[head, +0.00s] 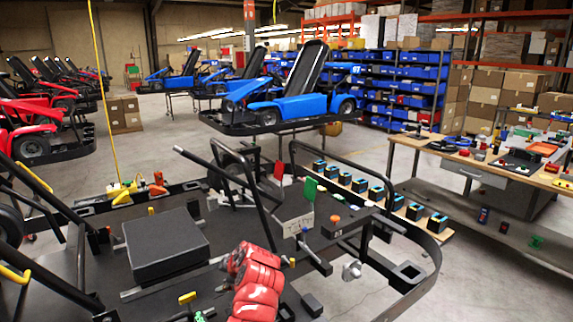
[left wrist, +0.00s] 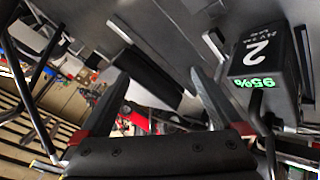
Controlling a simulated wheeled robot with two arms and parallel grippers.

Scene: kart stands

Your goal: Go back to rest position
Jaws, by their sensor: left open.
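My left gripper (left wrist: 160,75) shows in the left wrist view as two dark fingers with red at their bases. The fingers are apart, with nothing held between them. A dark box-shaped battery (left wrist: 262,62) with a white "2" and a green "95%" stands just right of the right finger. I cannot tell whether they touch. In the head view I cannot make out the left fingers clearly. My right gripper is not in view.
A kart frame (head: 425,262) with black tubes and a flat black box (head: 165,245) fills the foreground. Several blue-topped batteries (head: 376,192) stand in a row behind it. A wooden workbench (head: 480,165) is at the right. A blue kart (head: 290,104) is on a stand behind.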

